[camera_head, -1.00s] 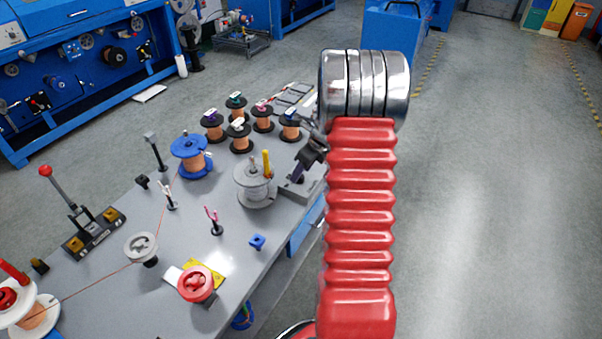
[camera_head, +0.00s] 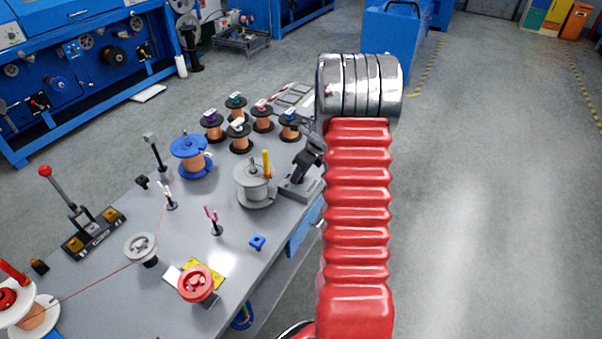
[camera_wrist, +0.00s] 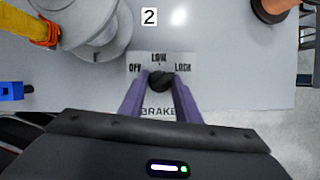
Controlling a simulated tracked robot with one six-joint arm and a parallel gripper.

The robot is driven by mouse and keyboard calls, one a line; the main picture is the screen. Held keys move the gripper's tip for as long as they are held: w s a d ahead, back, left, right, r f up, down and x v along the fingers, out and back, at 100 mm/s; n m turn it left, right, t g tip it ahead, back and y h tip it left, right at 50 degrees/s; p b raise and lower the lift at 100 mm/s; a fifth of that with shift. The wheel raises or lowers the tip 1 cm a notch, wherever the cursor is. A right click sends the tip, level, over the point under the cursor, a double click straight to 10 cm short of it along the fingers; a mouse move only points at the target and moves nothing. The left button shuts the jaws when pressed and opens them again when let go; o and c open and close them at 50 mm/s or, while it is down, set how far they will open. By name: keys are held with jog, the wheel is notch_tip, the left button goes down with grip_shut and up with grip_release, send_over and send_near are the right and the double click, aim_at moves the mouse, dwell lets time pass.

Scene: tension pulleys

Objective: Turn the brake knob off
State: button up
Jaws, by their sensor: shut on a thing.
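The brake knob (camera_wrist: 160,82) is a small black knob on a light label plate (camera_wrist: 134,65) marked OFF, LOW, LOCK and BRAKE in the wrist view. OFF is at the left, LOW at the top and LOCK at the right. My gripper (camera_wrist: 161,78) has its purple fingers on both sides of the knob and is shut on it. The knob's pointer direction is hard to make out behind the fingertips. In the head view my gripper (camera_head: 302,165) is at the table's right edge, beside the grey spool, and the knob is hidden there.
A grey spool (camera_wrist: 95,35) with a yellow-orange post (camera_wrist: 28,28) stands at the upper left in the wrist view. A small blue block (camera_wrist: 12,91) lies at its left edge.

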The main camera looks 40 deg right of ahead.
jog(key=shift+d, duration=0.1)
jog(key=shift+c, duration=0.8)
jog(key=shift+n, duration=0.5)
jog(key=n+y, duration=0.1)
jog(key=n, duration=0.1)
jog(key=n+g+y, duration=0.1)
jog(key=n, duration=0.2)
jog(key=shift+w+d, duration=0.15)
jog(key=n+g, duration=0.1)
jog(key=n, duration=0.3)
jog(key=shift+w+d+y, duration=0.1)
jog(key=shift+w+y, duration=0.05)
jog(key=shift+y, duration=0.25)
jog(key=n, duration=0.1)
jog(key=n+g, duration=0.1)
jog(key=n, duration=0.1)
jog(key=shift+w+n+g+y, duration=0.1)
jog(key=shift+n+g+y, duration=0.2)
jog(key=n+g, duration=0.1)
jog(key=n, duration=0.1)
jog(key=n+g, duration=0.1)
jog(key=n, duration=0.2)
jog(key=shift+w+r, duration=0.1)
jog(key=shift+w, duration=0.1)
jog(key=n+g, duration=0.1)
jog(key=n, duration=0.1)
jog(key=n+h, duration=0.1)
jog(key=n, duration=0.2)
jog(key=shift+w+g, duration=0.2)
jog(key=shift+g, duration=0.2)
